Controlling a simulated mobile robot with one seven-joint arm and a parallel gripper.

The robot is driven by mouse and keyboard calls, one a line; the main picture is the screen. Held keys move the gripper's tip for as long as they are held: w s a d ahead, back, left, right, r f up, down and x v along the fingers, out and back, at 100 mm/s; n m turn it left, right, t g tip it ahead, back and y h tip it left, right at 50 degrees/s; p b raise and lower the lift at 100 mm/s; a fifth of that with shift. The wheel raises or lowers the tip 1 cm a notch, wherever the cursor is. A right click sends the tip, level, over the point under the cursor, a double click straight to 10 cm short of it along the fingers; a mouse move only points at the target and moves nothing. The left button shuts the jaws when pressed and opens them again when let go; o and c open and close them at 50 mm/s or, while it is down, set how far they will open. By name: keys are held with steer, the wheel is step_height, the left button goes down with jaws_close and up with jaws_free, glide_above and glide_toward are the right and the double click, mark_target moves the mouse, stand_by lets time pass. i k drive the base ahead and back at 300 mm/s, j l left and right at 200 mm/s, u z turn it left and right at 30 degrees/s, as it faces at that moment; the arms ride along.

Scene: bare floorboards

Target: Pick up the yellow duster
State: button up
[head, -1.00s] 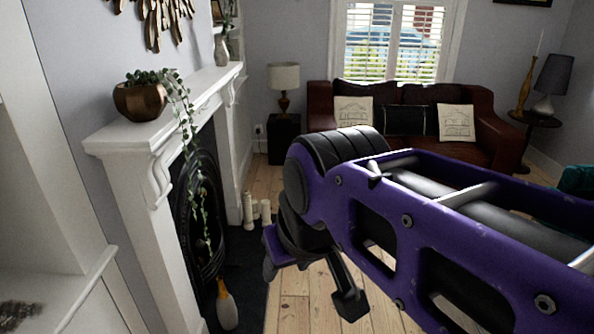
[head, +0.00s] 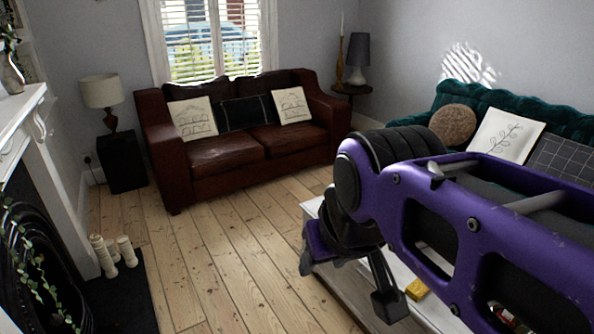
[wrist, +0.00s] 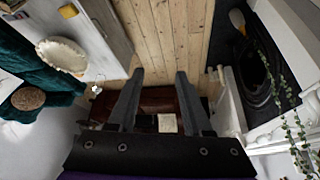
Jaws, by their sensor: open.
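A small yellow block-shaped thing, which may be the yellow duster (head: 417,289), lies on the white low table at the lower right in the head view, just right of my gripper's dark finger. My arm covers part of the table near it. It also shows in the wrist view (wrist: 68,11) at the top left, on the pale tabletop. My gripper (wrist: 160,76) is open and empty in the wrist view, its two dark fingers apart over the floor and brown sofa. In the head view my gripper (head: 346,283) hangs in front of the table's near left side.
The white table (head: 343,273) stands at the lower right, with a bottle (head: 510,318) partly behind my arm. A brown sofa (head: 235,150) is at the back, a teal sofa (head: 468,98) at the right. White candles (head: 115,252) stand by the fireplace. Floorboards between are clear.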

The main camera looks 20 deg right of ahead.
mark_target(417, 291)
steer(key=z, duration=1.3)
